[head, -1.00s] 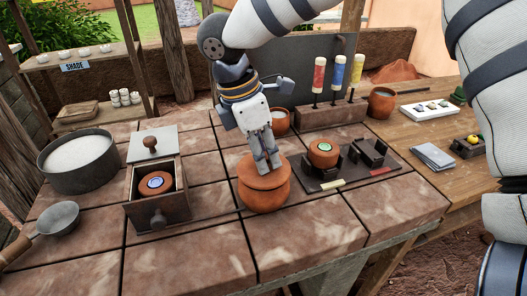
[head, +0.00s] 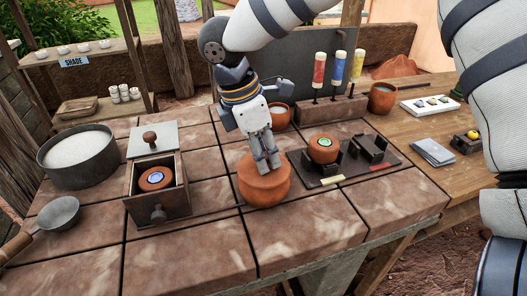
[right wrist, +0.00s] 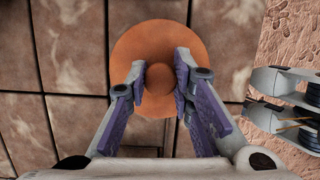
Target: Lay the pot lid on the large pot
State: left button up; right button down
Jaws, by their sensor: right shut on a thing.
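The large pot (head: 264,201) is round orange clay and stands on the brick top. The pot lid (head: 253,172), an orange disc with a round knob, is at the pot's mouth. From the head I cannot tell whether it sits flush. My right gripper (head: 266,171) points down over the lid. In the right wrist view its fingers (right wrist: 160,85) are shut on the sides of the lid's knob (right wrist: 160,76), and the lid's disc (right wrist: 158,38) spreads around them, hiding most of the pot. My left gripper is not in view.
Right of the pot, a dark tray (head: 330,182) holds a small clay pot (head: 323,149) and black stands. A wooden box (head: 157,201) with a small pot inside stands left. A bowl of white material (head: 78,158) is farther left.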

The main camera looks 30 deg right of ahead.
jog(key=c, duration=1.3)
grip_release()
jog(key=v, duration=1.1)
jog(key=d+v, duration=0.1)
jog(key=v, duration=0.5)
jog(key=shift+s, duration=0.2)
